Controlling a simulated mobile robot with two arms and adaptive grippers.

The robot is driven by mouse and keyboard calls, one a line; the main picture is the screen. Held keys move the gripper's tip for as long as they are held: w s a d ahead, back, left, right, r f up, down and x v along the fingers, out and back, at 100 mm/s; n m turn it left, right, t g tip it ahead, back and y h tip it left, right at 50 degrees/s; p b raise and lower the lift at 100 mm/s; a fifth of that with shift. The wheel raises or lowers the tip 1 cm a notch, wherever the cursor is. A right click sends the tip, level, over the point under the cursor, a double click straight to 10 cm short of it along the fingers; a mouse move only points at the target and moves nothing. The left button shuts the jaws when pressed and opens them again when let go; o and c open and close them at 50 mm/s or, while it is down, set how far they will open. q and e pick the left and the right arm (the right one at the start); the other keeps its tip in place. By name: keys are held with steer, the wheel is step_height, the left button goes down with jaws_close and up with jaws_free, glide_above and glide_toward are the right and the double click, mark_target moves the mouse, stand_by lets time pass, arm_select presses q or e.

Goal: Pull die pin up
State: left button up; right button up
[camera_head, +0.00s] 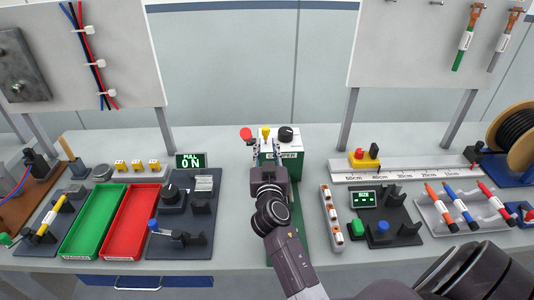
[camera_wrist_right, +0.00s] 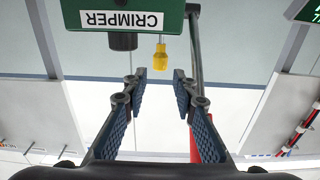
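The green and white crimper (camera_head: 293,153) stands near the back of the table; its label reads upside down in the right wrist view (camera_wrist_right: 122,19). A small yellow pin (camera_head: 266,132), which looks like the die pin, rises from its top between a red knob (camera_head: 246,134) and a black knob (camera_head: 286,134). My right gripper (camera_head: 266,148) is open at the crimper. In the right wrist view, the yellow pin (camera_wrist_right: 160,57) lies just ahead of the gap between the fingertips (camera_wrist_right: 159,80), apart from both. The left gripper is out of view.
A green tray (camera_head: 72,243) and a red tray (camera_head: 108,243) are at the left. A lit PULL ON display (camera_head: 190,160) stands left of the crimper. A white block strip (camera_head: 331,218) and a ruler rail (camera_head: 420,172) are at the right.

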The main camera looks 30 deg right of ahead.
steer(key=v, duration=0.3)
steer(key=shift+s+a, duration=0.15)
steer(key=shift+s, duration=0.05)
stand_by(0.4)
